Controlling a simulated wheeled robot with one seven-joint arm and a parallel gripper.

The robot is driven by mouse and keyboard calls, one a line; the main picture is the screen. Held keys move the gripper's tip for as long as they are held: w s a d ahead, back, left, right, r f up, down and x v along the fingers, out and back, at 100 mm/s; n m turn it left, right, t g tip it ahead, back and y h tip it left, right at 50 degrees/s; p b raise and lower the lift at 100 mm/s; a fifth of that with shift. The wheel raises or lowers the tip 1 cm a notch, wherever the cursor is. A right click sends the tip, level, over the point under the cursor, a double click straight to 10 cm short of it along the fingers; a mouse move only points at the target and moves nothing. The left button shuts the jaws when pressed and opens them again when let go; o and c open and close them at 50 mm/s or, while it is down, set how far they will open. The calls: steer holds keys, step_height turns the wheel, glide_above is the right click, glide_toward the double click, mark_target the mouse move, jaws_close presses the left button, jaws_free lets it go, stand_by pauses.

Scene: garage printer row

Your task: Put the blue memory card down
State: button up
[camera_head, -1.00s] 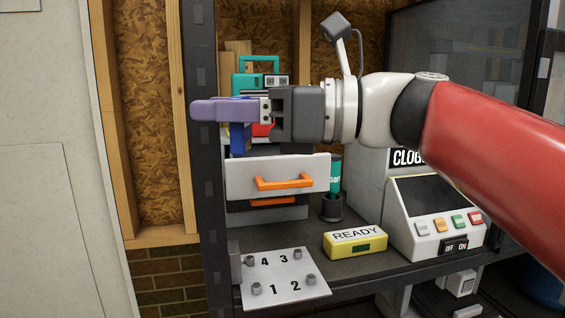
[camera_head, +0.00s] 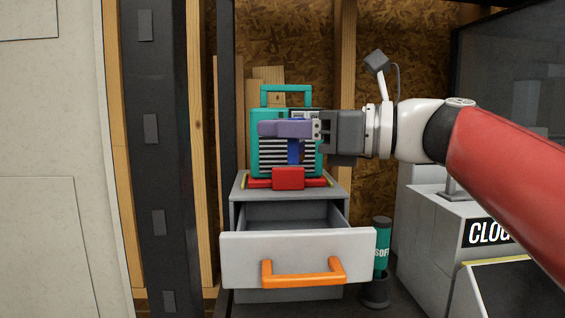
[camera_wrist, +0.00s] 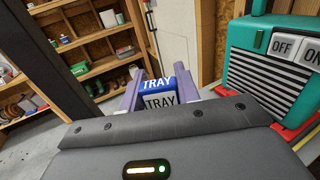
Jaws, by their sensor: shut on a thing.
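My gripper (camera_head: 287,131) is shut on the blue memory card (camera_head: 294,151), which hangs down between the purple fingers. In the wrist view the card (camera_wrist: 181,81) shows a blue top edge and a grey face, both lettered "TRAY", between the fingertips. In the head view the gripper is in front of the teal radio-like box (camera_head: 258,160) and above the open drawer. The fingers hide part of the card and of the box.
The grey drawer unit stands below with its drawer (camera_head: 235,253) pulled out; the drawer has an orange handle (camera_head: 303,274) and its visible inside looks empty. A red piece (camera_head: 288,179) lies on top of the unit. A teal cylinder (camera_head: 381,240) and a "CLOG" machine (camera_head: 430,235) are to the right.

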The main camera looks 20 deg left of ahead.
steer(key=w+a+p, duration=0.3)
steer(key=w+a, duration=0.2)
steer(key=w, duration=0.3)
steer(key=f+b, duration=0.1)
steer(key=f, duration=0.5)
steer(key=shift+w+d+f+b, duration=0.2)
steer(key=shift+f+b, duration=0.1)
steer(key=shift+b, duration=0.1)
steer(key=shift+w+a+f, duration=0.1)
steer(key=shift+f, duration=0.1)
